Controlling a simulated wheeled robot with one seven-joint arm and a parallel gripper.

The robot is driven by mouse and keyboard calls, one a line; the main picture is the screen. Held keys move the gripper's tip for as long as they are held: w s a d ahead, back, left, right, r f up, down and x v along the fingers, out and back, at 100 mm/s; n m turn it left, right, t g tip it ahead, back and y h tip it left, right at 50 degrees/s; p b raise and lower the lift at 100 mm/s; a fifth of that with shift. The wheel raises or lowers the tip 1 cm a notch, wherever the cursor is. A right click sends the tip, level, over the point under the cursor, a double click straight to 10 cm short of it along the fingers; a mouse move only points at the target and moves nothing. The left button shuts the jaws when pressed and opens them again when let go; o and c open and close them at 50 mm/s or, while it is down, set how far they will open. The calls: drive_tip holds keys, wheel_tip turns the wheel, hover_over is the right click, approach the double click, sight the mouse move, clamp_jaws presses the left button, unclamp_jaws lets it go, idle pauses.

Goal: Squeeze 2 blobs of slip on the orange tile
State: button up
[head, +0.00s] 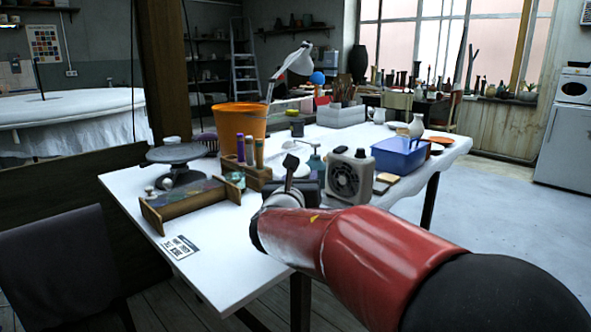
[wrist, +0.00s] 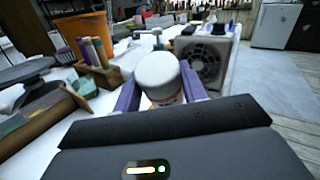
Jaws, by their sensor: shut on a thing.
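My gripper (wrist: 160,84), with two purple fingers, is shut on a white-topped bottle (wrist: 158,70) in the middle of the wrist view. The bottle's lower part shows some red and is partly hidden by the gripper body. The held bottle is above the white table. In the head view my red arm hides most of the gripper, and I cannot make out the bottle there. I cannot identify the orange tile for certain. A flat orange thing (head: 438,140) lies at the table's far right end. No blobs of slip can be made out.
The white table (head: 222,279) carries a wooden tray (head: 185,208), a rack of coloured tubes (head: 257,176), an orange bucket (head: 240,121), a grey fan box (head: 349,177) and a blue bin (head: 399,157). The table's front left corner is mostly clear, with a printed card (head: 180,246).

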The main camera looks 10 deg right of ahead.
drive_tip(key=shift+w, duration=0.25)
drive_tip(key=shift+s+f+b, duration=0.1)
drive_tip(key=shift+f+b, duration=0.3)
drive_tip(key=shift+f, duration=0.65)
drive_tip(key=shift+c, duration=0.3)
drive_tip(key=c, duration=0.4)
drive_tip(key=shift+o, duration=0.2)
drive_tip(key=o, duration=0.4)
